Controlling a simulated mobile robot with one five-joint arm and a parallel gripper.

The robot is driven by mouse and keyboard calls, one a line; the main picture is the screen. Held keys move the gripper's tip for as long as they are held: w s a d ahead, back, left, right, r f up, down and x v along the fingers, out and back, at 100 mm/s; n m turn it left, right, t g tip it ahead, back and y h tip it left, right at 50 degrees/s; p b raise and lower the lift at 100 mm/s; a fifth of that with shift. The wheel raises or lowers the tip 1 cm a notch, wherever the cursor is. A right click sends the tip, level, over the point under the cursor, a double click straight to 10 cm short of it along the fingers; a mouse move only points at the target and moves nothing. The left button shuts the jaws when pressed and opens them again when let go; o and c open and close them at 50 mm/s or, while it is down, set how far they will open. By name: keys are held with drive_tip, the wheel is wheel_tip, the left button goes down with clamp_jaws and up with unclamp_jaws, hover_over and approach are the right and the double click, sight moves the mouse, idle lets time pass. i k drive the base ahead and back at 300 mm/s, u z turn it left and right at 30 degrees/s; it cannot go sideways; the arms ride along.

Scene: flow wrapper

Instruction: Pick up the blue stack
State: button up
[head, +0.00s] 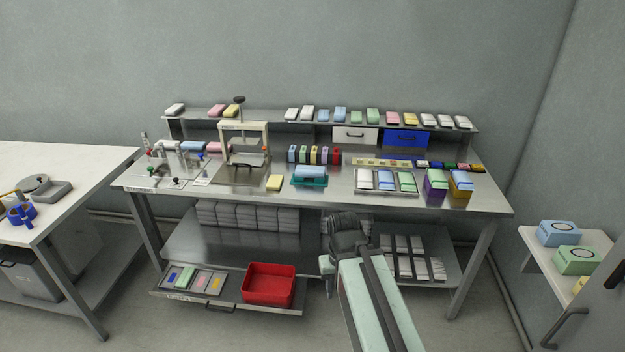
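Several blue stacks show in the head view, and I cannot tell which one the task means. One light-blue stack (309,170) lies in a teal holder at the middle of the bench. Another blue stack (386,179) sits in a compartment of the metal tray (377,194) to its right. Blue packs (340,114) also stand on the upper shelf, and a blue piece (192,146) is at the left fixture. My gripper (345,224) is at the dark end of my arm, in front of the bench's front edge and apart from these stacks. Its fingers are not clear.
The metal bench (240,202) carries a press (244,140) at left and small coloured boxes (435,184) at right. A pulled-out lower drawer holds a red bin (268,285). A white table (85,165) stands at left, and a side shelf (545,262) at right.

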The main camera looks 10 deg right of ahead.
sight(303, 171)
drive_tip(key=u, duration=0.1)
drive_tip(key=i, duration=0.85)
drive_tip(key=u, duration=0.85)
drive_tip(key=i, duration=1.05)
drive_tip(key=u, duration=0.7)
drive_tip(key=k, duration=0.85)
drive_tip(key=u, duration=0.2)
drive_tip(key=i, duration=0.85)
drive_tip(key=z, duration=0.05)
